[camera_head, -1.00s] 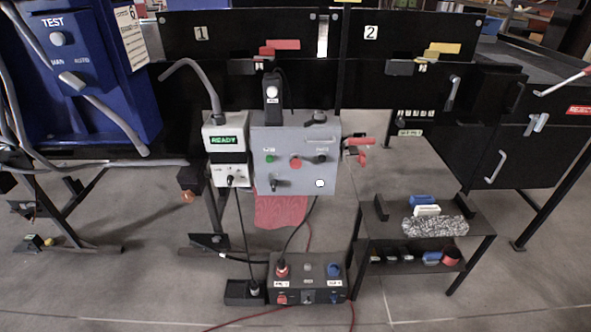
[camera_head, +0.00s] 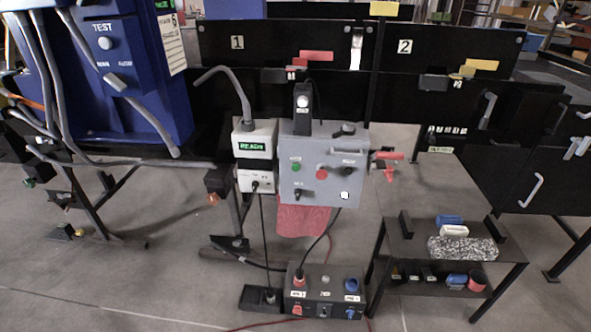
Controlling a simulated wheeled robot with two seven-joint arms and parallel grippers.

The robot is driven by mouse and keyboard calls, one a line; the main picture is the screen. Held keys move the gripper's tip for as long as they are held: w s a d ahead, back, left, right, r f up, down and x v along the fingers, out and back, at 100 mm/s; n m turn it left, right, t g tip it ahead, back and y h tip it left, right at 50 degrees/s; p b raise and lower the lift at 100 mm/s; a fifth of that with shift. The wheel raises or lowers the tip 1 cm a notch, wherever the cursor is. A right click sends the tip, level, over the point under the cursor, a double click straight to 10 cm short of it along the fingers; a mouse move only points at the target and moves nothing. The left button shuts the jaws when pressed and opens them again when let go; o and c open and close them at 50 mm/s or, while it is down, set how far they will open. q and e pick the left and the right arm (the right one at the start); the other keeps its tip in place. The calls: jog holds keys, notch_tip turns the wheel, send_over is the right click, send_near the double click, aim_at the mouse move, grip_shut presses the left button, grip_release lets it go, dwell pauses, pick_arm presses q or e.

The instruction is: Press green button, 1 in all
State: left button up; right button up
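The green button (camera_head: 296,168) is a small round knob at the upper left of the grey control box (camera_head: 322,185). A red button (camera_head: 321,174) sits to its right, and a black knob (camera_head: 347,171) is further right. The box hangs at the front of the black conveyor frame. Neither of my grippers shows in the head view, so nothing of mine touches or covers the green button.
A white device with a green READY display (camera_head: 252,147) is left of the box. A power box (camera_head: 326,292) with cables stands on the floor below. A small black shelf (camera_head: 411,241) stands at right, a blue cabinet (camera_head: 128,50) at upper left. Open floor lies in front.

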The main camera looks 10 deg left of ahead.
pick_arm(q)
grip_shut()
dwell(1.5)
